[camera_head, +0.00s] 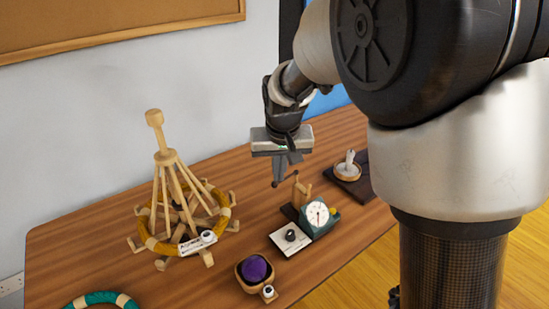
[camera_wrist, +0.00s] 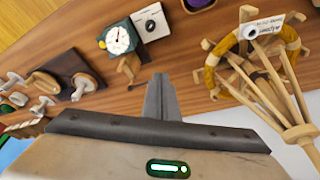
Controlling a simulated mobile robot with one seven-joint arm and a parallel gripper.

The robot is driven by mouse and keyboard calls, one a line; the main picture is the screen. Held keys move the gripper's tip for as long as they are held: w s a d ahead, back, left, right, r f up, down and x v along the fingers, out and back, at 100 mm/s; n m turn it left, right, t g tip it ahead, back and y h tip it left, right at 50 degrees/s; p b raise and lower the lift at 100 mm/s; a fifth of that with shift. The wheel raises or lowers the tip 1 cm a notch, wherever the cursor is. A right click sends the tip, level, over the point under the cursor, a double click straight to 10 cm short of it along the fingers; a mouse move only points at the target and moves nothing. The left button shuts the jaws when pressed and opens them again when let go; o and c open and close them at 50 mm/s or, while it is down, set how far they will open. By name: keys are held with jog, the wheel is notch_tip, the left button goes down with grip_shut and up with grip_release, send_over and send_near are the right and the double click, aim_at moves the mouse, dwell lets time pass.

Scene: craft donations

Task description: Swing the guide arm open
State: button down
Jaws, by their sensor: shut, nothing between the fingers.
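A small counter with a white dial (camera_head: 318,214) and green body stands on the table; it also shows in the wrist view (camera_wrist: 118,40). Wooden posts (camera_head: 301,193) rise beside the dial, and the wrist view shows a wooden piece (camera_wrist: 130,68) there. A thin dark rod (camera_head: 288,180) shows near the posts; I cannot tell whether it is the guide arm or how far it is swung. My gripper (camera_head: 279,179) is shut and empty, pointing down just above and behind the counter. In the wrist view its fingers (camera_wrist: 160,98) are together, apart from the wooden piece.
A wooden swift (camera_head: 165,158) with a yellow yarn ring stands to the left. A bowl (camera_head: 241,276) with purple yarn and a teal ring (camera_head: 92,300) are nearer. A winder with a white spindle (camera_head: 348,166) stands on a dark base to the right.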

jog(key=b, duration=0.1)
send_near(276, 185)
jog(key=s+f, duration=0.4)
jog(key=f, duration=0.2)
jog(key=w, duration=0.3)
jog(key=shift+w+a+f, duration=0.1)
jog(key=shift+w+f, duration=0.1)
jog(key=shift+w, duration=0.55)
jog(key=shift+a, duration=0.1)
jog(key=shift+w+a, duration=0.65)
jog(key=shift+a, duration=0.15)
jog(key=shift+d, duration=0.15)
